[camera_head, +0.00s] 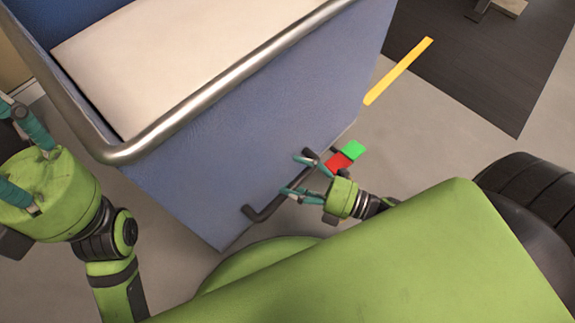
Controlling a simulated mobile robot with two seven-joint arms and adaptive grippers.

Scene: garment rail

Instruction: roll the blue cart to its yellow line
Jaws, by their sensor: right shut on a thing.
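The blue cart (215,150) fills the upper left of the head view, with a metal rail around its top and a pale inside. A dark handle bar (270,208) sticks out from its near side. My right gripper (297,176) is shut on this handle, its teal fingers on either side of the bar. The yellow line (398,71) lies on the floor to the right of the cart, close to its far right edge in the picture. My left gripper (16,142) is at the left edge, fingers apart and empty, beside the cart. The cart's wheels are hidden.
A red block (339,163) and a green block (354,150) show just beyond my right gripper, low by the cart. A dark mat (480,70) covers the floor at the upper right, with a stand foot (497,7) on it. Grey floor between is clear.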

